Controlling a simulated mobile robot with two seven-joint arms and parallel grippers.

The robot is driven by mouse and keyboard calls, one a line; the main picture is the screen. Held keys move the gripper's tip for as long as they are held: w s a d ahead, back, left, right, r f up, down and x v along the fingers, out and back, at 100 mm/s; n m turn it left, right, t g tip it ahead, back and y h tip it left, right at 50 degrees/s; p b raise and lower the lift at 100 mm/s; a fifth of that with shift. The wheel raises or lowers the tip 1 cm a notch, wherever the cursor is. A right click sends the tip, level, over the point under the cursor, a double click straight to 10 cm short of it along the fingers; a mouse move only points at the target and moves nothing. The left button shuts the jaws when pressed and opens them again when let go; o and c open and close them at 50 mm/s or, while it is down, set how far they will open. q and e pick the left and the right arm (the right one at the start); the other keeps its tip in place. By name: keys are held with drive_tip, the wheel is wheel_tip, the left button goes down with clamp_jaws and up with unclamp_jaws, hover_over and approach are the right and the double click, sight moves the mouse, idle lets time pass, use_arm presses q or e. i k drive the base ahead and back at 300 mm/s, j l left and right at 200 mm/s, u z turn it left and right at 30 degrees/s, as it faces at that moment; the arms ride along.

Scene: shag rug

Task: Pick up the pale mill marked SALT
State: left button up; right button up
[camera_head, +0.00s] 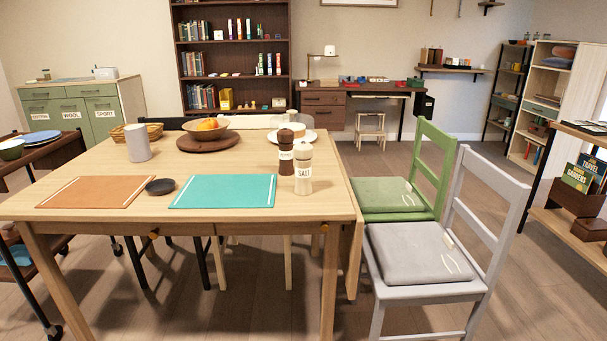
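The pale mill marked SALT (303,172) stands upright near the right edge of the wooden dining table (130,212). It has a light wood body and a white label. A dark brown mill (286,153) with a white label stands upright just behind it and to its left. The two look very close; I cannot tell whether they touch. Neither of my grippers shows in the head view.
A teal placemat (224,191) lies just left of the mills. An orange-brown placemat (105,192), a small dark dish (160,187), a grey cylinder (138,143) and a fruit bowl (207,128) are also on the table. A green chair (420,170) and grey chair (490,210) stand at right.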

sight(302, 187)
drive_tip(key=i+j+z, duration=0.1)
drive_tip(key=i+j, duration=0.9)
drive_tip(key=j, duration=0.15)
